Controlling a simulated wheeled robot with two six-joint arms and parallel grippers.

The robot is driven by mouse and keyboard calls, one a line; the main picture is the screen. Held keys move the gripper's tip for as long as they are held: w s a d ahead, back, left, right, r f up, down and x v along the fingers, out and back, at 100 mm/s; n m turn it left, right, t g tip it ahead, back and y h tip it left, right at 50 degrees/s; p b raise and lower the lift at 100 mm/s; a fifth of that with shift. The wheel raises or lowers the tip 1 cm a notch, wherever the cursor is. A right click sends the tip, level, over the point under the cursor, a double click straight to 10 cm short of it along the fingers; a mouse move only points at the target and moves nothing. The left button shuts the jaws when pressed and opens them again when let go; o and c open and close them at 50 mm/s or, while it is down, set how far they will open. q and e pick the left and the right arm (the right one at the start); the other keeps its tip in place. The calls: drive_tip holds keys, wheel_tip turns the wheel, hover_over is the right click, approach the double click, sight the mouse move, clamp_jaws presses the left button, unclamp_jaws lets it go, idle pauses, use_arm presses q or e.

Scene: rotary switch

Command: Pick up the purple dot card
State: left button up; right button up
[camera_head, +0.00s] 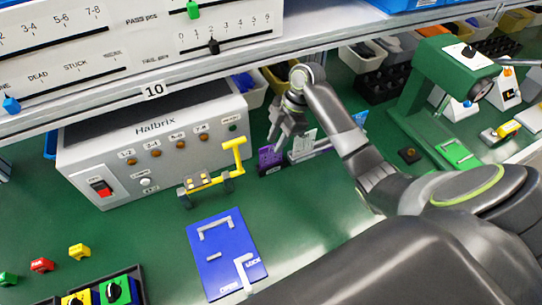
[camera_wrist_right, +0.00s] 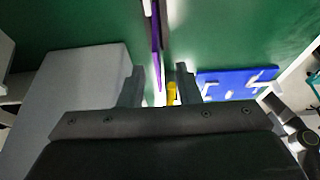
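The purple card (camera_head: 268,158) stands upright on the green bench, to the right of the grey Halbrix box. Its dot markings are too small to make out. My right gripper (camera_head: 277,136) reaches down just above and partly in front of it. In the right wrist view, the gripper (camera_wrist_right: 158,82) has its fingers spread. The purple card (camera_wrist_right: 156,42) shows there as a thin edge-on strip, in line with the gap between the fingers. I cannot tell whether the fingers touch it. My left gripper is not in view.
White-grey cards (camera_head: 303,144) stand right beside the purple one. The Halbrix box (camera_head: 155,148) with a yellow lever (camera_head: 236,150) is to the left. A blue plate (camera_head: 212,262) lies in front. A shelf (camera_head: 140,92) overhangs; bins (camera_head: 362,57) stand behind.

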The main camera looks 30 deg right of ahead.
sight(269, 152)
drive_tip(key=p+x, duration=0.1)
drive_tip(key=x, duration=0.4)
drive_tip(key=shift+w+a+f, duration=0.15)
drive_tip(key=shift+a+f, duration=0.1)
drive_tip(key=shift+f, duration=0.1)
clamp_jaws()
